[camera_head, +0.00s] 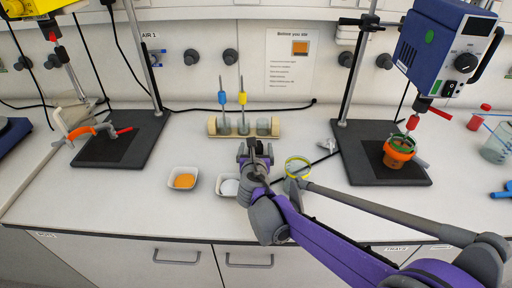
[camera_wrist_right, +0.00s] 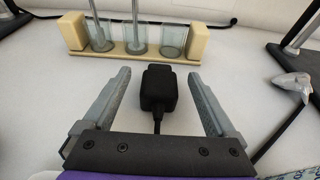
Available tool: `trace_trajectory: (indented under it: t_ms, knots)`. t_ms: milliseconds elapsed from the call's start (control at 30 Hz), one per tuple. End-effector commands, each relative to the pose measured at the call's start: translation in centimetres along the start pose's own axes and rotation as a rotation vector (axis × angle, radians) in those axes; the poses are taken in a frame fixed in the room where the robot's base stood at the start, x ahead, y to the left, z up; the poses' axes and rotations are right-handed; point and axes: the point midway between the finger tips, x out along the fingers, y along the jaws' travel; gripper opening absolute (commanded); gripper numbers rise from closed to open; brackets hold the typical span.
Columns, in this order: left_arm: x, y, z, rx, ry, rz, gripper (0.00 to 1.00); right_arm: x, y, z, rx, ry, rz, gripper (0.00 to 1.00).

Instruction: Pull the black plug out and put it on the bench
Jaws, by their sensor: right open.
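The black plug (camera_wrist_right: 158,88) lies on the white bench in the right wrist view, just in front of the wooden rack. Its cord leaves the near end and runs back under my right gripper (camera_wrist_right: 160,76). That gripper is open, with one finger on each side of the plug and a gap showing on both sides. In the head view my right gripper (camera_head: 255,149) is low over the bench, in front of the rack; the plug is hard to make out there among the fingers. My left gripper is not in view.
The wooden rack (camera_head: 213,127) with glass beakers stands just behind. Two white dishes, one with orange powder (camera_head: 184,181), and a yellow ring (camera_head: 298,167) are close by. Stands with black bases (camera_head: 123,138) flank the area. Bare bench lies between the left stand and the rack.

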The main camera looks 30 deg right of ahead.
Motion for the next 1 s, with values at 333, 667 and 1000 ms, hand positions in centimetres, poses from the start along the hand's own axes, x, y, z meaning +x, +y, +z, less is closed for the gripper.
trace_trajectory:
  t_ms: [333, 667, 1000]
  knots:
    - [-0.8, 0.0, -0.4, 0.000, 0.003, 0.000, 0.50, -6.7, 0.1, 0.1, 0.000, 0.000, 0.003, 0.92]
    - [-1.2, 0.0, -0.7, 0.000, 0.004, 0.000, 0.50, -10.1, 0.0, 0.0, 0.000, 0.000, 0.000, 0.92]
    - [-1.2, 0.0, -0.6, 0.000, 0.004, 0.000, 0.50, -10.2, 0.0, 0.0, 0.000, 0.000, -0.001, 0.92]
